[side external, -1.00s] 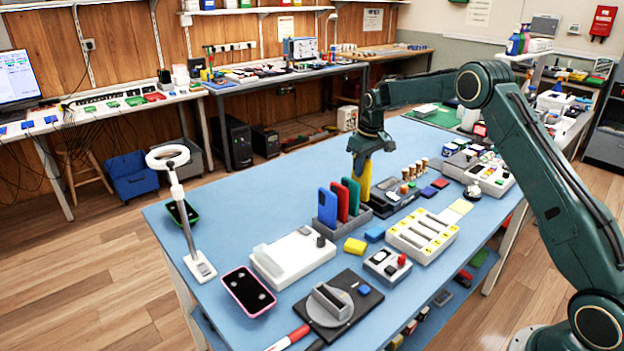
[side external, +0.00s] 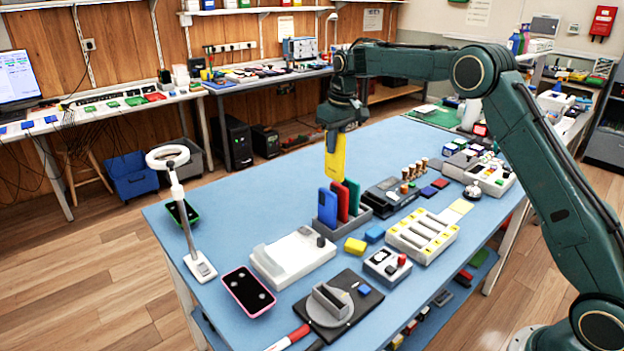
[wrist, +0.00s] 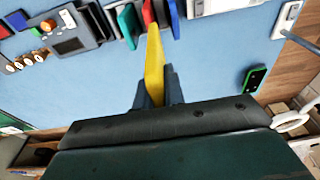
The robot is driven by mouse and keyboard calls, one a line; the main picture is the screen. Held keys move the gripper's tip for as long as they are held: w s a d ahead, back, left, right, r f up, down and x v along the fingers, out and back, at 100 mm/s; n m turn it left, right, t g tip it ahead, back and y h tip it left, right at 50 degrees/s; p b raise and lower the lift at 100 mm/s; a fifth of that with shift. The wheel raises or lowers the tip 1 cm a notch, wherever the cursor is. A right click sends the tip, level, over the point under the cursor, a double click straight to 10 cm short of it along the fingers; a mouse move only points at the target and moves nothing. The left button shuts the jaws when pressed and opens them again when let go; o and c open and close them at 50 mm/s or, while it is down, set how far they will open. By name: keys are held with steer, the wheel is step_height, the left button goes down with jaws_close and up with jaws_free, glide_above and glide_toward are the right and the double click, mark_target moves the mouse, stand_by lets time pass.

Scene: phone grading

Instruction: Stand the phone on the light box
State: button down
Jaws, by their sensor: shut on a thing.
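My gripper (side external: 342,122) is shut on the upper end of a yellow phone (side external: 335,160), which hangs nearly upright in the air. The phone is above and just behind a grey rack (side external: 350,226) that holds blue, red and green phones. In the wrist view the yellow phone (wrist: 154,65) sticks out between the two fingers (wrist: 157,88). A white box (side external: 293,257) with a dark knob, which looks like the light box, lies at the front left of the blue table. Nothing stands on it. It is apart from the phone.
A ring lamp on a stand (side external: 184,215) rises left of the white box. A pink-edged phone (side external: 248,292) and a dark turntable pad (side external: 375,297) lie in front. The table's back left is clear.

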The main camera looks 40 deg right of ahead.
steer(key=s+a, duration=0.2)
steer(key=a, duration=1)
steer(key=s+a, duration=0.2)
steer(key=a, duration=1.1)
steer(key=shift+d+f, duration=0.15)
steer(key=shift+f, duration=1.1)
steer(key=shift+d+f, duration=0.1)
steer(key=shift+f, duration=1.15)
steer(key=shift+f, duration=0.15)
steer(key=shift+f, duration=1.5)
steer(key=shift+f, duration=2)
